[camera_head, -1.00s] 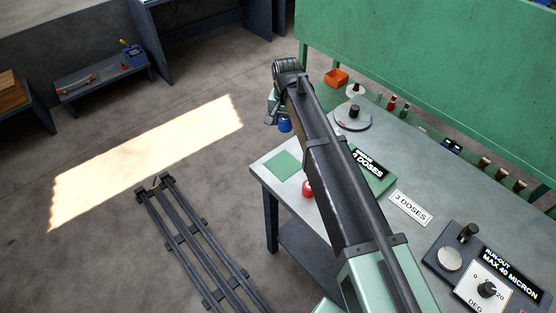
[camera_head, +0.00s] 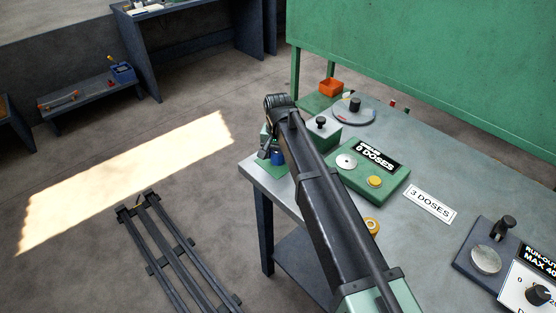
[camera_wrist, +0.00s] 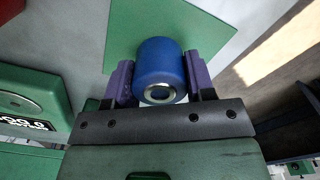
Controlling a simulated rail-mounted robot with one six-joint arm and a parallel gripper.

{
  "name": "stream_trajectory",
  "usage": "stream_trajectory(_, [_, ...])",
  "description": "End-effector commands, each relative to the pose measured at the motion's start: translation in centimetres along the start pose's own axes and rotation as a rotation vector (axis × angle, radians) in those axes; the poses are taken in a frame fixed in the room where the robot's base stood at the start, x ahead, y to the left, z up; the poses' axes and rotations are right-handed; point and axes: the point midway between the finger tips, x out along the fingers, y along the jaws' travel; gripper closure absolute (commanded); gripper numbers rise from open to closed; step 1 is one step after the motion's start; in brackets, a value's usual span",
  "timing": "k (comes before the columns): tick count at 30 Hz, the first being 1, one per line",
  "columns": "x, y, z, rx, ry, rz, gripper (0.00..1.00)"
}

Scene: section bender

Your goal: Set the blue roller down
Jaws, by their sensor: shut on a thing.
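The blue roller (camera_wrist: 161,66) is between the two purple fingers of my gripper (camera_wrist: 161,82) in the wrist view, with its metal-ringed bore facing the camera. My gripper is shut on it. A flat green mat (camera_wrist: 120,25) lies behind the roller in that view. In the head view the roller (camera_head: 277,157) shows as a small blue patch below the end of my arm, over the left corner of the workbench (camera_head: 440,185). My arm hides most of the mat there. I cannot tell whether the roller touches the mat.
A green dose counter (camera_head: 345,182) reading "0 DOSES" stands right of my arm, with a "3 DOSES" card (camera_head: 430,204) beside it. A round plate (camera_head: 370,117) and an orange bin (camera_head: 331,86) stand farther back. A run-out gauge (camera_head: 487,260) is at the lower right.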

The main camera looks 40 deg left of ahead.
Motion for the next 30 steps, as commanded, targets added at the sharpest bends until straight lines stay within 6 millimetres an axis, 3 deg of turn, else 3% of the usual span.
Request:
stream_trajectory(7, [0.3,0.0,0.0,0.000,0.000,0.000,0.88])
stream_trajectory(8, [0.2,0.0,0.0,0.000,0.000,0.000,0.48])
stream_trajectory(13, [0.1,0.0,0.0,0.000,0.000,0.000,0.25])
stream_trajectory(23, [-0.5,0.0,0.0,0.000,0.000,0.000,0.25])
stream_trajectory(26, [-1.9,0.0,0.0,0.000,0.000,0.000,0.25])
stream_trajectory(30, [-5.3,0.0,0.0,0.000,0.000,0.000,0.25])
